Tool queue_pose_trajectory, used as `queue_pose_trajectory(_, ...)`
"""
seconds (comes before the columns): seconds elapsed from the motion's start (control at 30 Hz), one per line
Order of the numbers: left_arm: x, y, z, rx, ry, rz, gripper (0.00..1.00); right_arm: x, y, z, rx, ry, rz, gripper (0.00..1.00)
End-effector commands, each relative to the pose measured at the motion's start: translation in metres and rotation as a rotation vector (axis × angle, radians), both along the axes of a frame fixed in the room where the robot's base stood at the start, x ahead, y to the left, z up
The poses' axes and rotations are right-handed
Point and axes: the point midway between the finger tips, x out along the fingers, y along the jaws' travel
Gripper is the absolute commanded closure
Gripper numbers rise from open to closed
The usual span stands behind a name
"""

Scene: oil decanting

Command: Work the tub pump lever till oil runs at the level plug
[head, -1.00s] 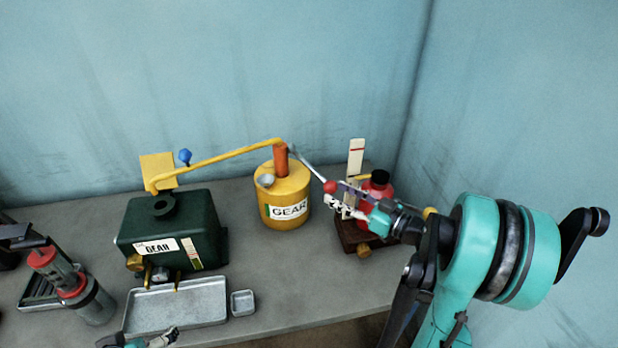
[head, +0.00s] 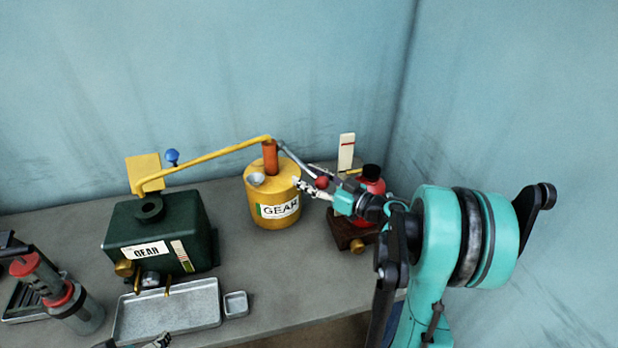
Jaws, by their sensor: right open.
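The yellow tub pump (head: 262,207), labelled GEAR, stands on the bench. Its lever (head: 294,157) slopes down to the right from the orange pump column (head: 270,156) and ends in a red knob (head: 321,183). A yellow pipe (head: 208,157) runs from the pump to the dark green gearbox (head: 166,220), also labelled GEAR. Brass fittings (head: 124,268) sit low on the gearbox front; I see no oil running there. My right gripper (head: 304,187) is open beside and just below the red knob; contact is unclear. My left gripper (head: 155,343) is mostly cut off at the bottom edge.
A grey tray (head: 168,311) and a small square dish (head: 236,304) lie before the gearbox. A red bottle (head: 370,186) on a dark base stands behind my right wrist. A grey-and-red cylinder (head: 70,306) stands at the left.

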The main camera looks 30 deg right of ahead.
Motion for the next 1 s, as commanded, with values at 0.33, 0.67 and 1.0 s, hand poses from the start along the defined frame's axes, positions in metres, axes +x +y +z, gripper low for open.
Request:
queue_pose_trajectory(0.33,0.0,0.0,0.0,0.0,0.0,0.0,0.0,0.0,0.001,0.0,0.0,0.0,0.003,1.0)
queue_pose_trajectory(0.67,0.0,0.0,0.006,0.0,0.0,0.0,0.0,-0.001,0.002,0.004,-0.004,0.013,0.007,1.0)
queue_pose_trajectory(1.0,0.0,0.0,0.059,0.0,0.0,0.0,0.0,-0.003,0.002,0.036,-0.042,0.177,0.008,1.0)
